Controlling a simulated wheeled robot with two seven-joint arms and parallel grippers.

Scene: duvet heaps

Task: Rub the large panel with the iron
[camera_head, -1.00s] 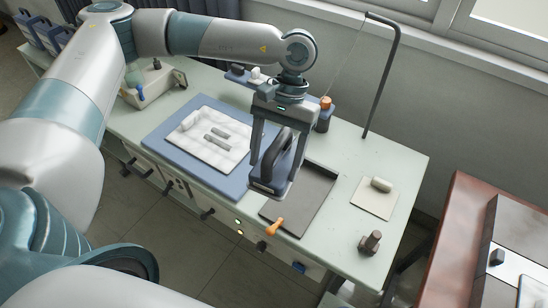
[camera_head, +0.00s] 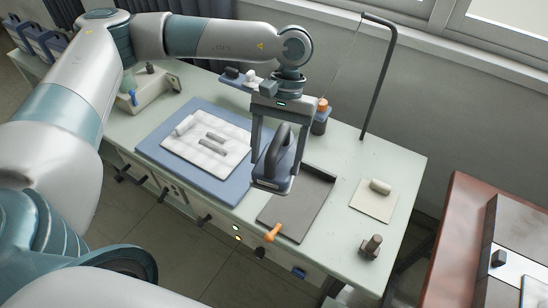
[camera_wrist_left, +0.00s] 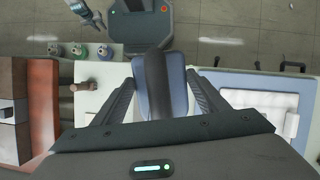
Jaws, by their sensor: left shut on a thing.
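The iron (camera_head: 275,165), dark-handled with a blue-grey body, is in my left gripper (camera_head: 273,172), which is shut on its handle. In the left wrist view the iron (camera_wrist_left: 178,85) sits between the two fingers of the gripper (camera_wrist_left: 163,95). The iron is above the table between the blue pad and the dark tray; its exact height is hard to tell. The large panel (camera_head: 228,168), white and quilted, lies on the blue pad (camera_head: 150,155) to the left of the iron. Two grey strips and a white roll lie on it. My right gripper does not show.
A dark tray (camera_head: 318,200) with an orange-knobbed handle (camera_head: 272,233) lies below and right of the iron. A small pale square with a roll (camera_head: 376,200) and a brown knob (camera_head: 371,246) are at right. A bent black pole (camera_head: 384,80) rises behind.

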